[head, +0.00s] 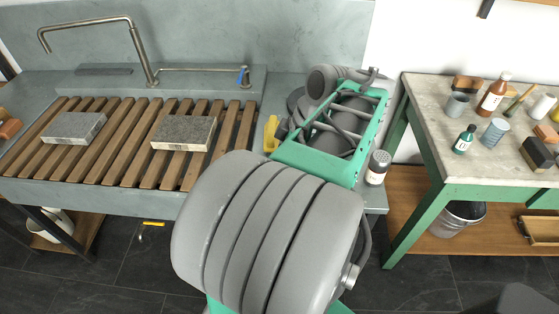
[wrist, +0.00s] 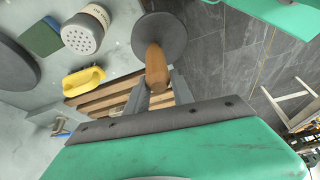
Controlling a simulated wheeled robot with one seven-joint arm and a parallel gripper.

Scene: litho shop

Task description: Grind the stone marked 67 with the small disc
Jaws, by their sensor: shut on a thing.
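Two grey stones lie flat on the wooden slatted rack in the head view: a lighter stone (head: 75,128) at left and a darker speckled stone (head: 184,132) to its right. A small pale mark shows on the darker stone's front edge, but I cannot read a number on either. In the wrist view my gripper (wrist: 158,92) is shut on the wooden handle of a small dark grey disc (wrist: 160,32), held up in the air. My arm hides the gripper and this disc in the head view. A larger dark disc (wrist: 12,72) lies at the wrist view's left edge.
A shaker (head: 377,168) stands at the sink counter's right end. A yellow object (head: 271,133) lies right of the rack (head: 133,171). A tap (head: 142,55) rises behind the rack. The right-hand table (head: 425,118) holds bottles and tins. Bare slats lie between the stones.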

